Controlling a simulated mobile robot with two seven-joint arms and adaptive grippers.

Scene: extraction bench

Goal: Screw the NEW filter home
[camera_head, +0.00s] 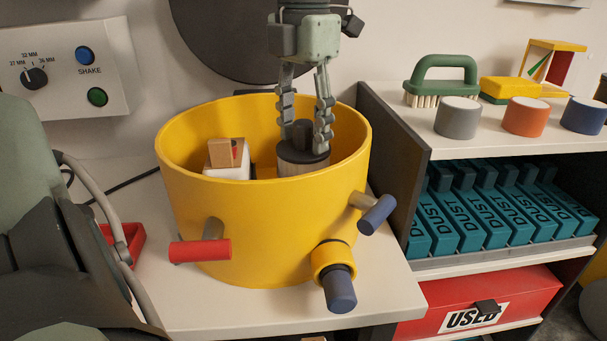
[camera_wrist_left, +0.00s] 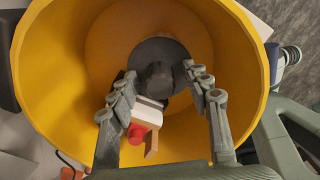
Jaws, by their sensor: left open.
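The filter (camera_head: 303,168) stands inside the yellow drum (camera_head: 265,225); it has a dark round cap with a raised knob and a pale body. Its lower end is hidden by the drum wall. In the left wrist view the dark cap (camera_wrist_left: 158,58) and knob lie between the fingertips. My left gripper (camera_head: 306,138) reaches down into the drum from above. Its fingers are open and straddle the knob just over the cap; I cannot tell whether they touch it. My right gripper is not in view.
A white block with a brown piece (camera_head: 225,155) is inside the drum, left of the filter. Red (camera_head: 200,250) and blue (camera_head: 340,290) handles stick out of the drum. The right shelf holds a brush (camera_head: 440,80), coloured cylinders, teal DUST boxes (camera_head: 480,220) and a red USED drawer (camera_head: 475,305).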

